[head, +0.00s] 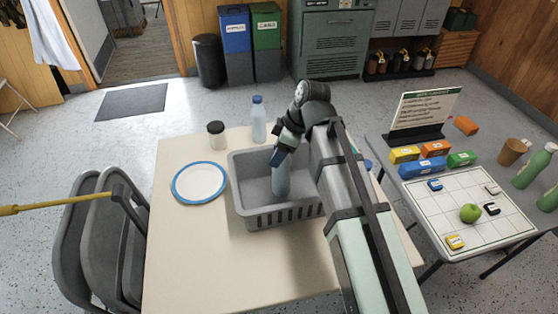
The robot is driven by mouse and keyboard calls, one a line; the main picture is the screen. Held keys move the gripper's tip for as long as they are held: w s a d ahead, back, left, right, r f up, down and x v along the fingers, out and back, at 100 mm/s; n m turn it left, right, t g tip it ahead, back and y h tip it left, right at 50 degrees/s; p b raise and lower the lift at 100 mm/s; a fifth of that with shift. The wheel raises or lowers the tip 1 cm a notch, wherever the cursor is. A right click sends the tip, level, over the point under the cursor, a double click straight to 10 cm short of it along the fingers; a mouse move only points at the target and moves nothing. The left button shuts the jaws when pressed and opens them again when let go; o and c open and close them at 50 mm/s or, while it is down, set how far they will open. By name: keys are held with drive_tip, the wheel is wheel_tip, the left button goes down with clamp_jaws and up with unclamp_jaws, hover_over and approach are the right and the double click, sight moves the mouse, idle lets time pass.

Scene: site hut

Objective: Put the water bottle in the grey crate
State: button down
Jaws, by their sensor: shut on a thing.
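The grey crate (283,217) stands on the cream table, open at the top with slotted sides. My gripper (280,158) points down over the crate and is shut on a blue water bottle (281,181). The bottle hangs roughly upright within the crate's walls, its top hidden by my gripper. I cannot tell whether its base touches the crate floor. A second, paler bottle with a blue cap (258,121) stands upright on the table behind the crate, apart from it.
A dark-lidded jar (216,134) and a blue-rimmed plate (199,182) are left of the crate. A small blue thing (368,164) shows partly behind my arm. The table's front left is clear. A second table (427,177) at right holds blocks, an apple and bottles.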

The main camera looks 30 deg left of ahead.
drive_tip(key=shift+f, duration=2.05)
drive_tip(key=shift+c, duration=1.7)
unclamp_jaws()
drive_tip(key=v, duration=1.2)
drive_tip(key=shift+w+d, duration=0.1)
